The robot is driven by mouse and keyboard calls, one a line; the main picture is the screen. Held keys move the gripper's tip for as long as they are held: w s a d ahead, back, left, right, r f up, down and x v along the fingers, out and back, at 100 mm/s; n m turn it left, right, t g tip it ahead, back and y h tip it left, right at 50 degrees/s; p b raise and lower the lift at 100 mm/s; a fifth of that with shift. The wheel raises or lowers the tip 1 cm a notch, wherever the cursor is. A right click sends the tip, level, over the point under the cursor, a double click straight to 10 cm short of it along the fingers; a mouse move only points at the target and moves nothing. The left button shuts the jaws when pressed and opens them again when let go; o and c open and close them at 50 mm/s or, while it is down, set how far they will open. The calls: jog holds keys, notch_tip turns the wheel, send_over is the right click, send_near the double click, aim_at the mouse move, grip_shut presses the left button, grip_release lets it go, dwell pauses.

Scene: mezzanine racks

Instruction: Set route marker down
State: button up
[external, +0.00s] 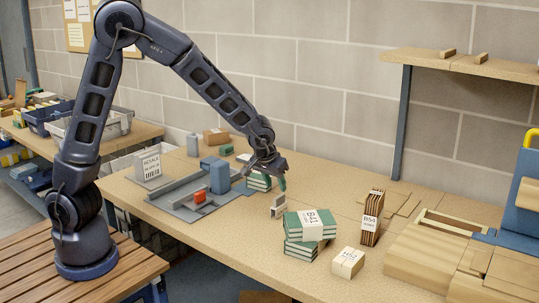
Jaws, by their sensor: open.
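My gripper (274,174) is open above the table, right of the grey tray. It hangs close to a small stack of green-edged books (258,182), partly hidden behind it. A small pale upright piece (277,207), possibly the route marker, stands on the table below and slightly right of the gripper, with a visible gap between them. A white printed card (151,166) stands at the tray's left end; I cannot tell whether it is the marker instead. Nothing is seen held in the jaws.
Grey tray (172,206) with blue and red blocks lies left. A green book stack (309,229), a small labelled box (348,262) and upright brown folders (371,218) stand right. A wooden case (408,277) fills the right end. Bare table shows along the front edge.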

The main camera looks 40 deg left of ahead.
jog(key=s+a+r+h, duration=0.1)
jog(key=s+a+r, duration=0.4)
jog(key=a+r, duration=0.45)
jog(key=s+a+r, duration=0.5)
jog(key=a+r, duration=0.2)
jog(key=a, duration=0.6)
jog(key=s+a+r, duration=0.2)
jog(key=s+a, duration=0.3)
jog(key=s, duration=0.4)
jog(key=s+a+r+y, duration=0.1)
jog(key=s+a+r, duration=0.1)
jog(key=s+a, duration=0.3)
jog(key=s, duration=0.4)
jog(key=shift+s+a+r, duration=0.15)
jog(key=shift+s+a, duration=0.1)
